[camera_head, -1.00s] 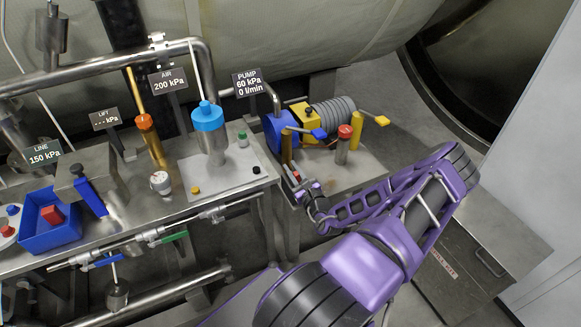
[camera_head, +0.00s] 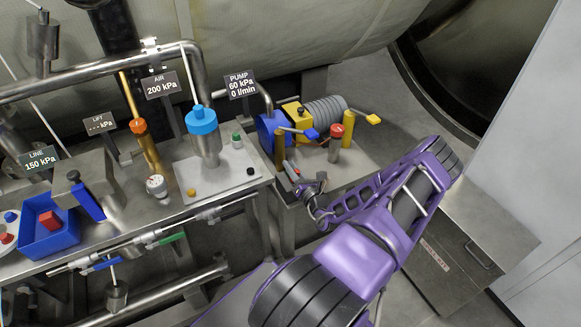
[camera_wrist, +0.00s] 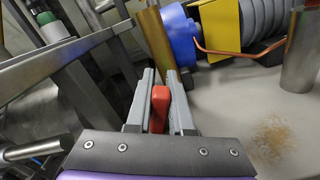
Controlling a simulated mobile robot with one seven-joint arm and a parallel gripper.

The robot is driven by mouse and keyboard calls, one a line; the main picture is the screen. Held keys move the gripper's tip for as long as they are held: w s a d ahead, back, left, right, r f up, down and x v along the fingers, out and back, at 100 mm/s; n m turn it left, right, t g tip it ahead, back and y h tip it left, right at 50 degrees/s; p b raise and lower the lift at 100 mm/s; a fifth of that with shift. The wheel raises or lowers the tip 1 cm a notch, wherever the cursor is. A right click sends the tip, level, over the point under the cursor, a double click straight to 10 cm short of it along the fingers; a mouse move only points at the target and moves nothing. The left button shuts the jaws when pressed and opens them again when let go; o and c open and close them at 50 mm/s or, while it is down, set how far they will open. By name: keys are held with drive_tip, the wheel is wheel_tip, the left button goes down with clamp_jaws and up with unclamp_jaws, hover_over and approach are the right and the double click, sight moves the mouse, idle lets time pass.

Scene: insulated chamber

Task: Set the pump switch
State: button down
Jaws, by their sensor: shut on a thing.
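The pump (camera_head: 270,128) is a blue, yellow and grey ribbed unit on the right-hand bench. Its sign (camera_head: 240,86) reads PUMP, 60 kPa, 0 l/min. In the wrist view, a red lever (camera_wrist: 160,105), apparently the pump switch, stands between the two grey fingers of my gripper (camera_wrist: 161,76). The gripper is shut on it. In the head view, my gripper (camera_head: 292,172) is at the bench's front left edge, below a brass post. There the red lever is mostly hidden by the fingers, and its setting cannot be told.
A blue-topped canister (camera_head: 203,135) stands on the left bench, beside a green-topped knob (camera_head: 237,140). A gap separates the benches. A metal box (camera_head: 445,265) is at lower right.

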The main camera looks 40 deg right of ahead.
drive_tip(key=shift+f, duration=0.1)
idle(0.3)
drive_tip(key=c, duration=0.8)
unclamp_jaws()
drive_tip(key=v, duration=1.7)
drive_tip(key=shift+s, duration=0.25)
